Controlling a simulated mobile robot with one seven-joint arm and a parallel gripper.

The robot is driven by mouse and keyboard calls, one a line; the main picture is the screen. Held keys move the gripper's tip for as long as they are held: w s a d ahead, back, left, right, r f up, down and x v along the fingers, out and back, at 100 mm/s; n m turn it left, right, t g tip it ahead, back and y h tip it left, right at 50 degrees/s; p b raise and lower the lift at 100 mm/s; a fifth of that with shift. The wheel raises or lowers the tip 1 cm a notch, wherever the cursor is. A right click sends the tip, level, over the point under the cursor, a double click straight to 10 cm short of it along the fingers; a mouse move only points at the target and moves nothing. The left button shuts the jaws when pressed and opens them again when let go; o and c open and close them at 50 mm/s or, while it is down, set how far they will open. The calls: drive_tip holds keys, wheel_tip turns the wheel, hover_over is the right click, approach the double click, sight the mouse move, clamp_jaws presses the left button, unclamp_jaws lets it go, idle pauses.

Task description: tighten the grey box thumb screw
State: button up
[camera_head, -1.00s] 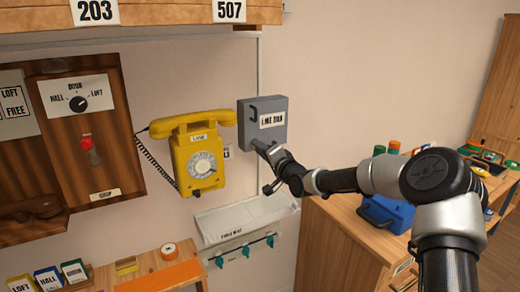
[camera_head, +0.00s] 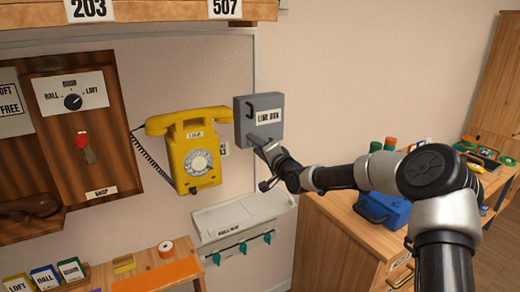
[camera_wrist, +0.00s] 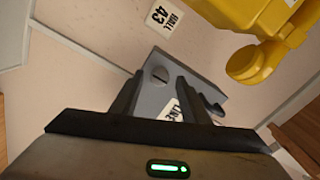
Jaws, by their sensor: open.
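The grey box (camera_head: 245,122), labelled LINE BOX, is mounted on the wall right of the yellow phone. In the wrist view the box (camera_wrist: 146,97) appears turned over, with a hook at its right. My gripper (camera_head: 260,162) is at the box's lower edge in the head view, covering that part. In the wrist view my gripper (camera_wrist: 160,83) is open, its fingers either side of the line to the screw. I cannot tell whether either finger touches the screw.
The yellow phone (camera_head: 195,160) hangs close left of the box; it also shows in the wrist view (camera_wrist: 245,65). A white tray (camera_head: 240,215) with teal hooks is below. A wooden cabinet (camera_head: 335,240) with a blue case (camera_head: 383,212) stands at the right. The wall above the arm is bare.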

drive_tip(key=v, duration=1.7)
drive_tip(key=shift+s, duration=0.2)
drive_tip(key=shift+d, duration=0.1)
